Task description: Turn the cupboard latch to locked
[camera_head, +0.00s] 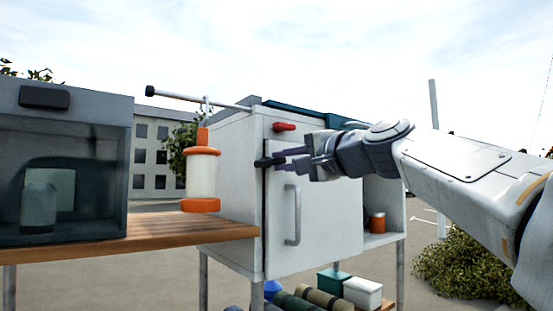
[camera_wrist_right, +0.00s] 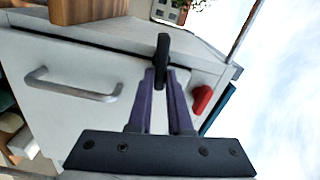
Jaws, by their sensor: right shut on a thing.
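The white cupboard (camera_head: 235,190) has a door (camera_head: 325,225) with a grey bar handle (camera_head: 292,215), also seen in the right wrist view (camera_wrist_right: 75,88). A small black latch (camera_head: 262,163) sits at the door's left edge and lies roughly level across the gap between door and frame. My right gripper (camera_head: 284,157) reaches in from the right and is shut on the latch. In the right wrist view the black latch (camera_wrist_right: 162,50) stands out between the two purple fingertips (camera_wrist_right: 161,75). My left gripper is not in view.
A red knob (camera_head: 284,127) is on the cupboard above the latch, close to my fingers. An orange-and-white lantern (camera_head: 202,178) hangs from a rod (camera_head: 190,97) at the left. A wooden counter (camera_head: 160,238) bears a dark glass-fronted box (camera_head: 65,105). Boxes and rolls lie below.

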